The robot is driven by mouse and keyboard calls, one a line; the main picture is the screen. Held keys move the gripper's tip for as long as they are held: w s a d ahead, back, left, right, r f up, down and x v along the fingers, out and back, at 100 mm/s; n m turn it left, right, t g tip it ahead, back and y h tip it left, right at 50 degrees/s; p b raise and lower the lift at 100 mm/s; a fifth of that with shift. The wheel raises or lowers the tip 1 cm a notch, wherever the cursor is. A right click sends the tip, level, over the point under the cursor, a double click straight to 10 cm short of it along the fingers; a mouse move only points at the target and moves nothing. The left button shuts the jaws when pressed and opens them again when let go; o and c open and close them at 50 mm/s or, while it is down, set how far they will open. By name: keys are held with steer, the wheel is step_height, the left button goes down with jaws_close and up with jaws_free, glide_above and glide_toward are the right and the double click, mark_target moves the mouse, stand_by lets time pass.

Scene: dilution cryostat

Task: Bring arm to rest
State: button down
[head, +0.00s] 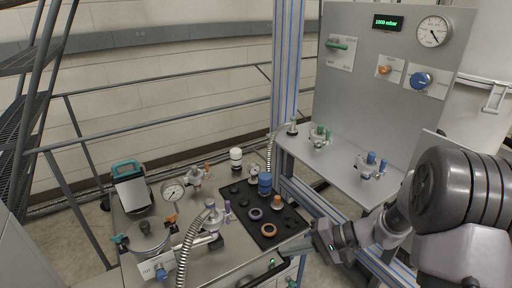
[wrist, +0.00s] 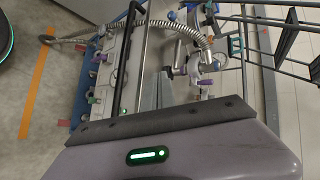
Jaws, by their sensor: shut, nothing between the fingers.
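My arm comes in from the right of the head view, and my gripper (head: 322,238) is at its end, low in the picture. It is beside the right edge of the steel bench (head: 232,262), in front of the grey wall unit. In the wrist view my gripper (wrist: 160,92) shows as grey fingers above the dark bar and the housing with a green light. The fingers are shut and hold nothing. The bench and its hoses lie beyond them, seen turned on their side.
The bench carries a black mat (head: 236,196) with rings, a dial gauge (head: 173,192), a teal-topped device (head: 130,186) and a flexible metal hose (head: 187,254). A shelf (head: 335,160) with valves and a gauge panel (head: 380,110) stand at right. Railings (head: 165,130) run behind.

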steer(key=s+r+t+h, duration=0.1)
steer(key=s+r+h, duration=0.3)
steer(key=s+r, duration=0.3)
steer(key=s+r+t+h, duration=0.2)
steer(key=s+r+h, duration=0.3)
steer(key=s, duration=0.9)
step_height(320, 180, up, 3)
steer(key=shift+d+h, duration=0.3)
